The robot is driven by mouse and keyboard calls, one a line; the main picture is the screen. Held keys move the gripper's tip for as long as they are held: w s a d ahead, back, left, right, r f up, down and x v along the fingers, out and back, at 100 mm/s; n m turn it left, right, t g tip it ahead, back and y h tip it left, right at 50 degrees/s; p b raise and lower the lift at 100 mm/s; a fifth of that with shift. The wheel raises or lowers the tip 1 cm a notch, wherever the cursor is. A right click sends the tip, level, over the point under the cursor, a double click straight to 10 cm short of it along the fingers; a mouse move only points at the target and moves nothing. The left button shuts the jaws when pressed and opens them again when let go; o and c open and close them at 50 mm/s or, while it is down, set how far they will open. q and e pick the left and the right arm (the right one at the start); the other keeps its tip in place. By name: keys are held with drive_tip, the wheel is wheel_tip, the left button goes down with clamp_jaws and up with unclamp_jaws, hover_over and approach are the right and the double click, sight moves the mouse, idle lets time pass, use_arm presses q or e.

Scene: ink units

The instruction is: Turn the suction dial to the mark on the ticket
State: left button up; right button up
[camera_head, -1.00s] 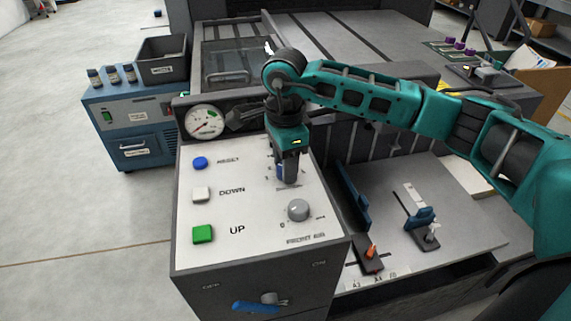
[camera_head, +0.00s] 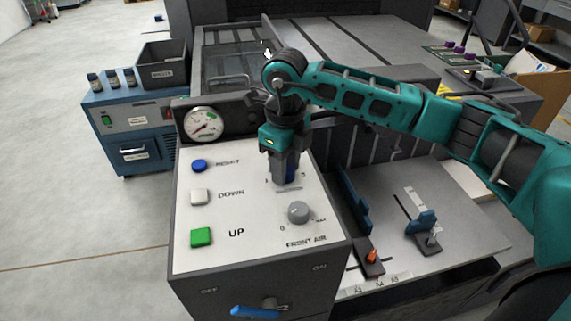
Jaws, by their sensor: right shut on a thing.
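The suction dial (camera_head: 291,173) is a blue knob on the upper right of the white control panel, mostly hidden behind my right gripper. My right gripper (camera_head: 286,180) points down and is shut on the dial. The dial's pointer and scale marks are largely covered. A round gauge (camera_head: 203,124) with a needle and a green band stands at the panel's back edge. I cannot make out a ticket in this view. My left gripper is not in view.
The panel also has a grey FRONT AIR knob (camera_head: 299,212), a blue button (camera_head: 199,165), a white DOWN button (camera_head: 200,196) and a green UP button (camera_head: 201,237). A blue lever (camera_head: 254,312) is on the front face. A feed table (camera_head: 440,190) lies right.

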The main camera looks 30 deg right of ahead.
drive_tip(key=m, duration=0.4)
drive_tip(key=shift+m, duration=0.3)
drive_tip(key=m, duration=0.2)
drive_tip(key=shift+m, duration=0.4)
drive_tip(key=shift+m+p, duration=0.3)
drive_tip(key=shift+m, duration=0.2)
drive_tip(key=o, duration=1.1)
drive_tip(key=shift+c, duration=0.2)
wheel_tip(320, 180, up, 13)
